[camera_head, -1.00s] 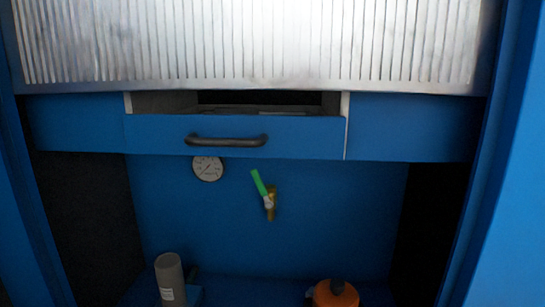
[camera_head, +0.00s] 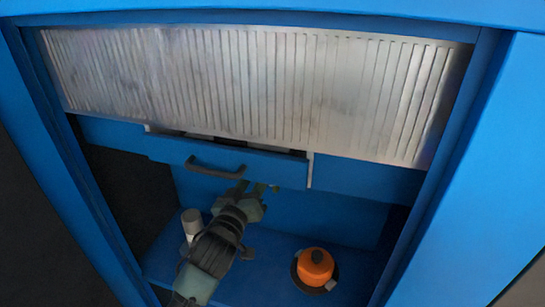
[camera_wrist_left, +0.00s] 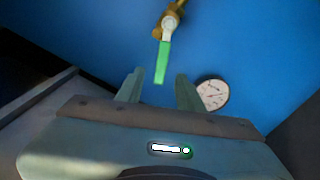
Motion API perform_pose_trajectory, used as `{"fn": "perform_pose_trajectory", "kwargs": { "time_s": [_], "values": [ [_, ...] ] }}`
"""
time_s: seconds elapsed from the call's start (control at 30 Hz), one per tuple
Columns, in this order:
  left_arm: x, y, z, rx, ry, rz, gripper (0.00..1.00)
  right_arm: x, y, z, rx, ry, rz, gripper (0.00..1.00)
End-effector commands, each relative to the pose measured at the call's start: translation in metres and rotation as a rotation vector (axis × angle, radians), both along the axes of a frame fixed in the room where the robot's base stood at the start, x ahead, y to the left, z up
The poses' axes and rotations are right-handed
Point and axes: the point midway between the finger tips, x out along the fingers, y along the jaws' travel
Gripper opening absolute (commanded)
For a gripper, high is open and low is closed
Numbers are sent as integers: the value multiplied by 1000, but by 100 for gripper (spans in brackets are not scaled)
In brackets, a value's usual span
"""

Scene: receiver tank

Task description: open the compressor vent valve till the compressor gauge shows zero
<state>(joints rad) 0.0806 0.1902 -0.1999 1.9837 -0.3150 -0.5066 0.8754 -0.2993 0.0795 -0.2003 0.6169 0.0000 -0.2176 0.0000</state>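In the left wrist view the vent valve has a green lever handle (camera_wrist_left: 163,62) on a brass body (camera_wrist_left: 172,15) on the blue back wall. The round white compressor gauge (camera_wrist_left: 213,92) shows beside it, partly behind a finger; I cannot read its value. My left gripper (camera_wrist_left: 158,90) is open and empty, and the lever's tip lies between the fingers in the picture, seemingly beyond them. In the head view my left gripper (camera_head: 251,188) is under the drawer, close to the valve (camera_head: 275,188). The gauge is hidden there. My right gripper is not in view.
A partly open blue drawer (camera_head: 225,160) with a dark handle (camera_head: 215,168) overhangs the recess. A ribbed metal shutter (camera_head: 250,85) is above it. A grey cylinder (camera_head: 192,222) and an orange pot (camera_head: 315,265) stand on the blue shelf (camera_head: 262,275). Side walls bound the recess.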

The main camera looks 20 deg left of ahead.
Motion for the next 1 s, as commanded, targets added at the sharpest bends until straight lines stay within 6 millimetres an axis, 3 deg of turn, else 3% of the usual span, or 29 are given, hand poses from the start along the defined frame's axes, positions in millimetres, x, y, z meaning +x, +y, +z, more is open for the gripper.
{"fn": "perform_pose_trajectory", "kwargs": {
  "time_s": [0.2, 0.4, 0.77, 0.9, 1.0],
  "values": [
    [36, -1, 1, 1, 0, 0, 37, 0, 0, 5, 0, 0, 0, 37],
    [60, -2, 0, 1, 1, 0, 37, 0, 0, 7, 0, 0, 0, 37],
    [67, -3, -1, 0, 1, 0, 37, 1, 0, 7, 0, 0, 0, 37],
    [67, -3, -1, 0, 1, 0, 1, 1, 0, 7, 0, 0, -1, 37],
    [67, -3, -1, 0, 1, 0, 0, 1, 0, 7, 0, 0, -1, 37]
  ]
}}
